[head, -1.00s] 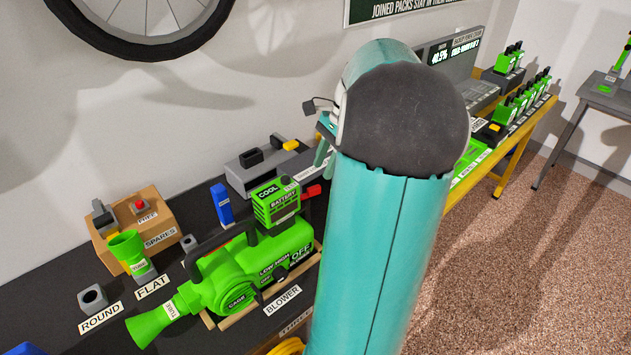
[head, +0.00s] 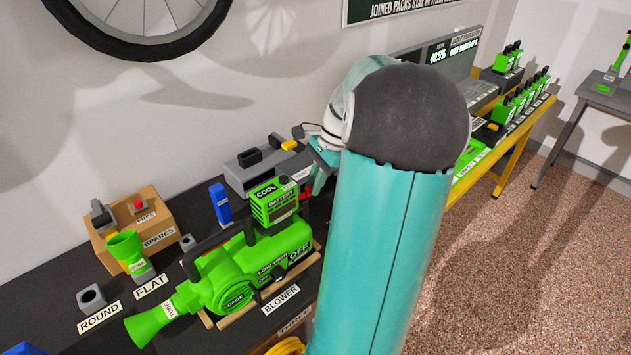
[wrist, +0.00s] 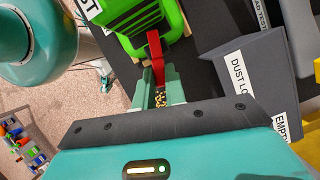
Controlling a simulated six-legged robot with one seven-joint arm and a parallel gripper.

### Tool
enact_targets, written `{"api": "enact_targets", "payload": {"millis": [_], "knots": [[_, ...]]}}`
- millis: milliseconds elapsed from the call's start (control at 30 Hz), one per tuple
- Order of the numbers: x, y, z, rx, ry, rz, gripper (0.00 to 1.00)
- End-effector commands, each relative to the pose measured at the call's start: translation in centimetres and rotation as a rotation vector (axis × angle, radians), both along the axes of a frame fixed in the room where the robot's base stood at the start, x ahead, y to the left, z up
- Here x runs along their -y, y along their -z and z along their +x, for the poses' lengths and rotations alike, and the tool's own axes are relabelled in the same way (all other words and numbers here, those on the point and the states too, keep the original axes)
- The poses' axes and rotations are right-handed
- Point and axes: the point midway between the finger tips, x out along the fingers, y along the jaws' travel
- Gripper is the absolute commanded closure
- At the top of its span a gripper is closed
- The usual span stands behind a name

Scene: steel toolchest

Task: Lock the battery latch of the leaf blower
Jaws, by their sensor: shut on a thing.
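In the wrist view the red latch lever (wrist: 156,52) sticks out from the green pack (wrist: 135,18) toward me. My gripper (wrist: 157,84) is shut on the latch lever, with the lever's end between the two fingers. In the head view my gripper (head: 319,168) is at the right of the pack, and my arm hides most of the latch.
A grey dust box (head: 262,166) stands behind the pack, close to my gripper; it shows at right in the wrist view (wrist: 240,75). A blue object (head: 221,204) stands behind the blower. A cardboard spares box (head: 150,220) and nozzles are at left.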

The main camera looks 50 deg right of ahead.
Motion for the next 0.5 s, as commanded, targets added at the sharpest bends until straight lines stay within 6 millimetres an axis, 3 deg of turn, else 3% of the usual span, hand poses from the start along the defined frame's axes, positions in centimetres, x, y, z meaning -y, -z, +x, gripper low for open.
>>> {"api": "enact_targets", "payload": {"millis": [500], "knots": [[0.36, 0.02, 1.01, 0.000, -0.264, 0.002, 1.00]]}}
